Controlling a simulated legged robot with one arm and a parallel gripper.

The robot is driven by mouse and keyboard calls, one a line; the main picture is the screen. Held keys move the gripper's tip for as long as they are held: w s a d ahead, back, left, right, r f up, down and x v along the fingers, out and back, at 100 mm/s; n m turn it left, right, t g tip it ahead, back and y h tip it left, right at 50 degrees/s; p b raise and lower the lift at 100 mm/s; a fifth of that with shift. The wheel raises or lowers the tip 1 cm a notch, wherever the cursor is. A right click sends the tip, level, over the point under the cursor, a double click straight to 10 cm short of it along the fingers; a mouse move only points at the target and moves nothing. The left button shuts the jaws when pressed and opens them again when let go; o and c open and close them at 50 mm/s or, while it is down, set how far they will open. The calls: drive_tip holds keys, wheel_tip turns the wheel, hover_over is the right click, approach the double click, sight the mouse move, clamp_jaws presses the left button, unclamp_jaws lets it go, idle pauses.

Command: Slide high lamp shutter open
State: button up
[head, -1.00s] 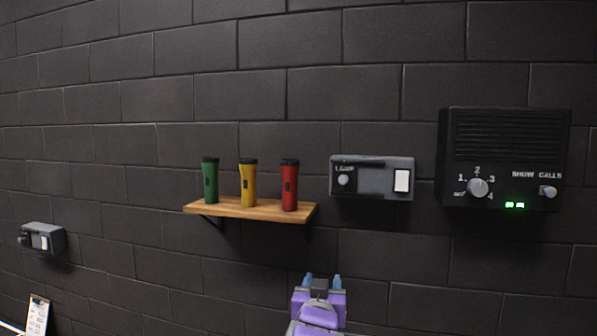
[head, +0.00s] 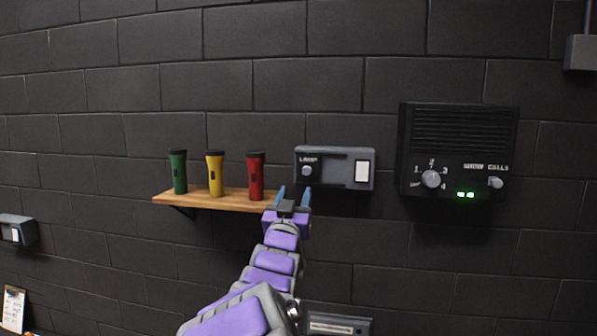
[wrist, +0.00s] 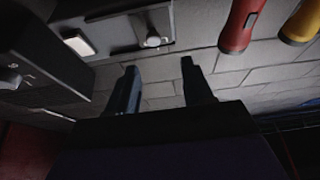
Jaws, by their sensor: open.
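The high lamp box (head: 335,181) is a grey unit on the dark brick wall, marked LAMP. It has a round grey knob (head: 309,171) at the left of a dark slot and a white square button (head: 362,171) at the right. In the wrist view the knob (wrist: 152,41) and white button (wrist: 78,43) show at the top. My gripper (head: 293,195) is open and empty, just below the knob in the head view. Its two fingers (wrist: 162,85) point toward the wall. No contact with the knob shows.
A wooden shelf (head: 213,199) left of the lamp box holds green (head: 178,172), yellow (head: 215,174) and red (head: 256,176) flashlights. A black speaker panel (head: 458,150) with dial is at right. Another grey box (head: 18,230) is far left, and one (head: 338,325) sits low.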

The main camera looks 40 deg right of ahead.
sight(306, 173)
drive_tip(key=w+d, duration=0.1)
drive_tip(key=d, duration=0.1)
drive_tip(key=w+d+r, duration=0.1)
drive_tip(key=d, duration=0.2)
drive_tip(key=w+d+p, duration=0.1)
drive_tip(key=d, duration=0.1)
drive_tip(key=shift+w+d+r, duration=0.25)
drive_tip(key=shift+w+r, duration=0.05)
drive_tip(key=shift+r, duration=0.1)
drive_tip(key=shift+w+a+r, duration=0.1)
drive_tip(key=shift+w+r, duration=0.45)
drive_tip(key=shift+w, duration=0.05)
drive_tip(key=shift+w+a+r, duration=0.25)
drive_tip(key=shift+w+a, duration=0.05)
drive_tip(key=shift+a, duration=0.2)
drive_tip(key=shift+r, duration=0.1)
drive_tip(key=shift+w+d, duration=0.1)
drive_tip(key=shift+d, duration=1)
drive_tip(key=shift+c, duration=0.7)
drive_tip(key=shift+s, duration=0.2)
drive_tip(key=shift+c, duration=0.6)
drive_tip(key=shift+w+a+f, duration=0.2)
drive_tip(key=shift+w+a, duration=0.05)
drive_tip(key=c, duration=0.5)
clamp_jaws()
